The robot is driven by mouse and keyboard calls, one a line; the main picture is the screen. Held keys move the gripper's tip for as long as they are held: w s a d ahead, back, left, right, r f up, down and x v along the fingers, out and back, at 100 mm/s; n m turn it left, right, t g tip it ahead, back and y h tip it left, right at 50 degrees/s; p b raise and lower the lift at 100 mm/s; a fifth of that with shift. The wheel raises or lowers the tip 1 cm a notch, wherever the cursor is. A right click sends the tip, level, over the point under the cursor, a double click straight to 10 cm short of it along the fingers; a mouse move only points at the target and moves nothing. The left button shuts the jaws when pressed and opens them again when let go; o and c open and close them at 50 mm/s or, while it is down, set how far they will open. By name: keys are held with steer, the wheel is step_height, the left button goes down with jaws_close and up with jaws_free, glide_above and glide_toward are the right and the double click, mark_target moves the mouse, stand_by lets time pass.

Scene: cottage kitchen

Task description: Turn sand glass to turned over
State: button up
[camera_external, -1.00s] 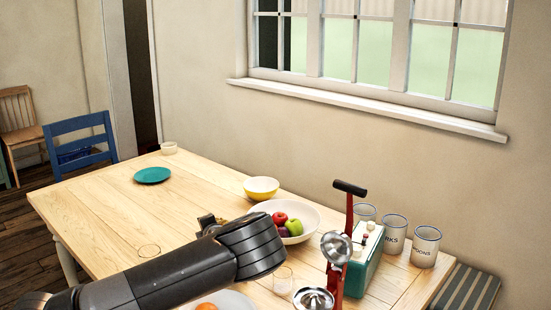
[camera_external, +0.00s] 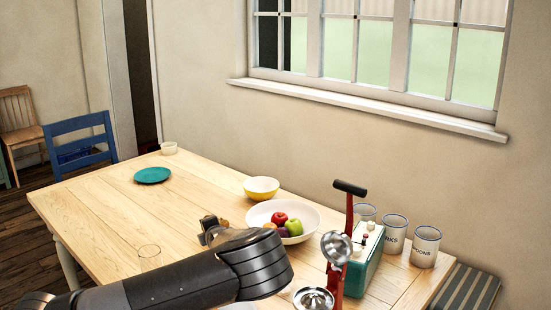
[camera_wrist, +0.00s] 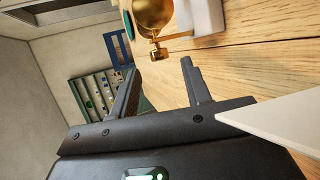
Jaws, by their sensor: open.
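I cannot make out a sand glass for certain in either view. A brass object with a rounded bowl and a small knob (camera_wrist: 155,15) stands at the top of the wrist view, beside a white block.
A red-handled device (camera_external: 337,248) and canisters (camera_external: 425,246) stand at right. The table's far left is mostly clear.

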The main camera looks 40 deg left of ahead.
steer(key=v, duration=0.7)
steer(key=shift+r, duration=0.1)
stand_by(0.4)
